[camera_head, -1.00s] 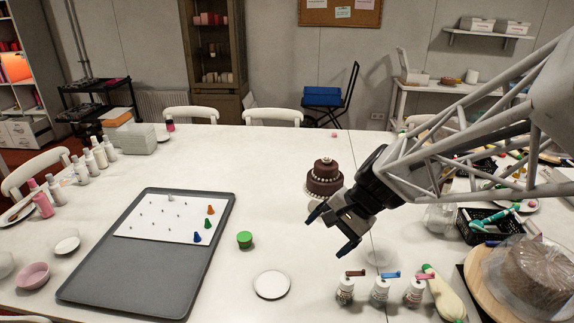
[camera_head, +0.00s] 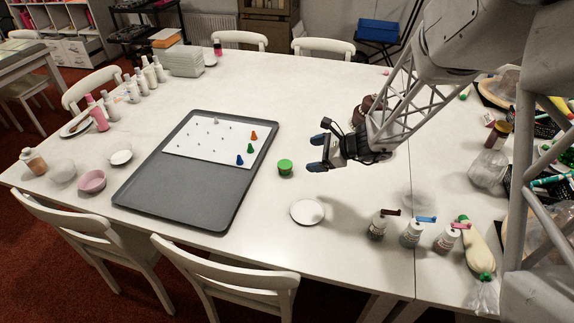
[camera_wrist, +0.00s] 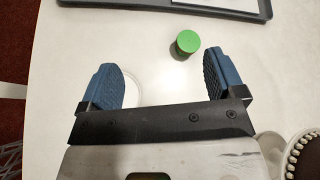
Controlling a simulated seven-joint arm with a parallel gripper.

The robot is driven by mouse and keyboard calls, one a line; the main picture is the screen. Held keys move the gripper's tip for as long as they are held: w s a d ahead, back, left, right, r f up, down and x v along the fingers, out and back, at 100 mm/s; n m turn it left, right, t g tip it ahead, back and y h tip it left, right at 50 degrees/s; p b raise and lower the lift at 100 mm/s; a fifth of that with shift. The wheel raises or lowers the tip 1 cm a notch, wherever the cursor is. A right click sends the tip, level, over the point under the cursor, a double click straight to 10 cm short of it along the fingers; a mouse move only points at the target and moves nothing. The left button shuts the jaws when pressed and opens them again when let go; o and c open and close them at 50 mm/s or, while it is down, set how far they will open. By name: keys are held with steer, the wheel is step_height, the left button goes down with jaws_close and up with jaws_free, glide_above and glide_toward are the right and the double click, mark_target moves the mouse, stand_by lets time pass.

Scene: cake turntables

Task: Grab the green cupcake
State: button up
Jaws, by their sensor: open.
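The green cupcake (camera_head: 285,167) has a bright green top and a darker side. It stands on the white table, just right of the grey tray. In the wrist view the cupcake (camera_wrist: 187,42) lies ahead of my gripper (camera_wrist: 168,82), beyond the fingertips and nearer the right finger. My gripper (camera_head: 318,153) is open and empty, with two blue fingers apart. In the head view it is to the right of the cupcake, and a clear gap separates them. The cupcake is not hidden in either view.
A grey tray (camera_head: 190,208) holds a white board with small coloured pieces. A white plate (camera_head: 307,211) lies in front of the cupcake. Small bottles (camera_head: 411,233) stand front right. A brown cake (camera_head: 369,104) is partly hidden behind my arm. The table between cupcake and gripper is clear.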

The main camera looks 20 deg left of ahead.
mark_target(289, 166)
steer(key=w+a+f+m, duration=0.1)
steer(key=w+f+m, duration=0.1)
steer(key=f, duration=0.2)
steer(key=w+a+f+m+t, duration=0.1)
steer(key=w+a+f+m, duration=0.1)
steer(key=f, duration=0.2)
steer(key=w+a+f+m+t+y, duration=0.1)
steer(key=w+a+f+m, duration=0.1)
steer(key=f, duration=0.2)
steer(key=shift+w+a+f, duration=0.15)
steer(key=shift+w+a, duration=0.1)
steer(key=shift+w, duration=0.1)
steer(key=shift+a, duration=0.1)
steer(key=shift+x, duration=1.25)
steer(key=shift+w+a, duration=0.1)
steer(key=shift+f+x, duration=0.25)
steer(key=shift+x, duration=2.15)
steer(key=shift+w, duration=0.1)
steer(key=shift+c, duration=0.4)
